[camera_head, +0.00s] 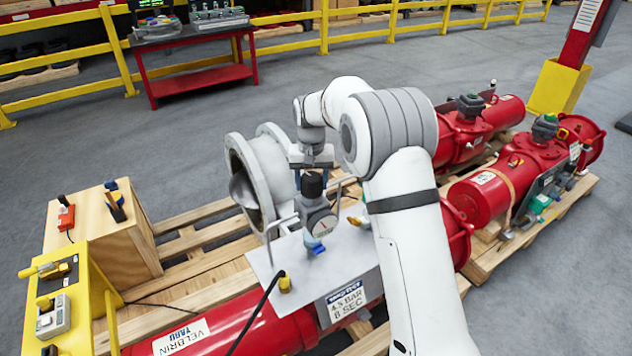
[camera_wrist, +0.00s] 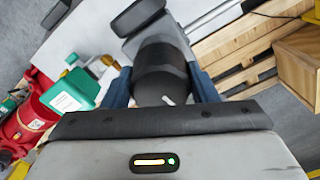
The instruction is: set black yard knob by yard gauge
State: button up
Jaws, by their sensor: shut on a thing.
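The black yard knob (camera_head: 312,186) stands on top of a grey regulator body on the metal plate (camera_head: 268,258), above the red cylinder labelled "VELDRIN YARD" (camera_head: 230,335). The round yard gauge (camera_head: 325,224) sits just below the knob; its reading is too small to tell. My gripper (camera_head: 311,168) is over the knob from above. In the wrist view, the dark blue fingers of my gripper (camera_wrist: 162,88) are shut on both sides of the knob (camera_wrist: 160,68). A white mark shows on the knob near the palm. The gauge face is hidden in the wrist view.
A "4.5 BAR 8 SEC" sign (camera_head: 345,301) hangs on the plate's front. A grey flanged pipe (camera_head: 258,175) stands close behind. A yellow control panel (camera_head: 65,300) and a wooden box (camera_head: 100,235) are at left. More red actuators (camera_head: 500,180) lie at right.

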aim_at(312, 176)
jog(key=shift+w+r+m, duration=0.15)
jog(key=shift+r+m, duration=0.05)
jog(key=shift+m, duration=0.4)
jog(key=o, duration=0.9)
jog(key=shift+f, duration=0.15)
jog(key=shift+o, duration=0.4)
jog(key=shift+r+b, duration=0.55)
jog(key=shift+r, duration=3.35)
